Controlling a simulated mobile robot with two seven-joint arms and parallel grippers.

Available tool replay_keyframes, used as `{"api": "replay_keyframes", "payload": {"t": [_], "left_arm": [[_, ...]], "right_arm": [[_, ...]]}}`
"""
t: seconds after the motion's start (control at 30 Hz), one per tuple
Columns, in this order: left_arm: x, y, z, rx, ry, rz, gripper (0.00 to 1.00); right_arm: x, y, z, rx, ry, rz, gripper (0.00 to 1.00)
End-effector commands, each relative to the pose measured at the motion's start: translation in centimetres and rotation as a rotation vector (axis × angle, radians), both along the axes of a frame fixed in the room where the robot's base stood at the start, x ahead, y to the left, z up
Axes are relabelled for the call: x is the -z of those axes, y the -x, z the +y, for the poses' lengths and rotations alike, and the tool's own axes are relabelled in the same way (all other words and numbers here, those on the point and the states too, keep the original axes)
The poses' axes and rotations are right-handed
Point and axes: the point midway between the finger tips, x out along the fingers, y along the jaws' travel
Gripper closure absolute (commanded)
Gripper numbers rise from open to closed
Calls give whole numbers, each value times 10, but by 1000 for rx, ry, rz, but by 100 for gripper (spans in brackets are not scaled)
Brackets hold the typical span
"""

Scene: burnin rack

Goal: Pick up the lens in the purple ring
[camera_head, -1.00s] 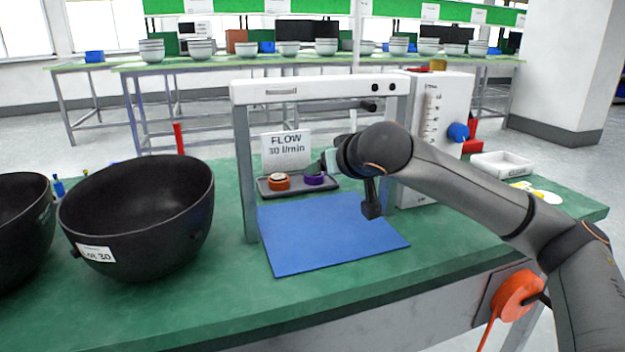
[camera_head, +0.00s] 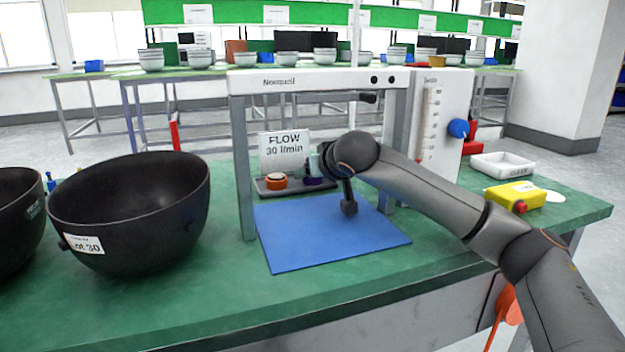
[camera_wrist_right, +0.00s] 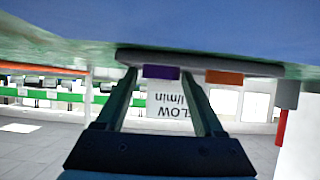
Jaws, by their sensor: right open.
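The purple ring (camera_head: 314,181) sits on the right part of a dark grey tray (camera_head: 265,189) at the back of the blue mat. Its top is partly hidden by my right gripper (camera_head: 318,165), so I cannot see the lens in it. In the right wrist view, which is upside down, the purple ring (camera_wrist_right: 160,72) shows side-on between the fingertips of my open right gripper (camera_wrist_right: 160,80). I cannot tell whether the fingers reach around it. An orange ring (camera_head: 277,181) with a pale top sits left of it on the tray. My left gripper is out of view.
A grey and white frame (camera_head: 320,80) spans the blue mat (camera_head: 320,240). A "FLOW 30 l/min" sign (camera_head: 284,150) stands behind the tray. A large black bowl (camera_head: 135,215) stands left. A flow meter panel (camera_head: 440,120), white tray (camera_head: 502,166) and yellow box (camera_head: 515,195) are right.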

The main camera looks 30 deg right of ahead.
Motion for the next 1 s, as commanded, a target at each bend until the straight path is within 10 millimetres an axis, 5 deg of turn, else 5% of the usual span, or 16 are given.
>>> {"api": "replay_keyframes", "payload": {"t": [0.63, 1.0], "left_arm": [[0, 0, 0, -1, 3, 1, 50], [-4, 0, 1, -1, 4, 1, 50]], "right_arm": [[0, 0, 0, 0, -1, 0, 97], [-6, 0, 0, 0, -1, 0, 99]]}}
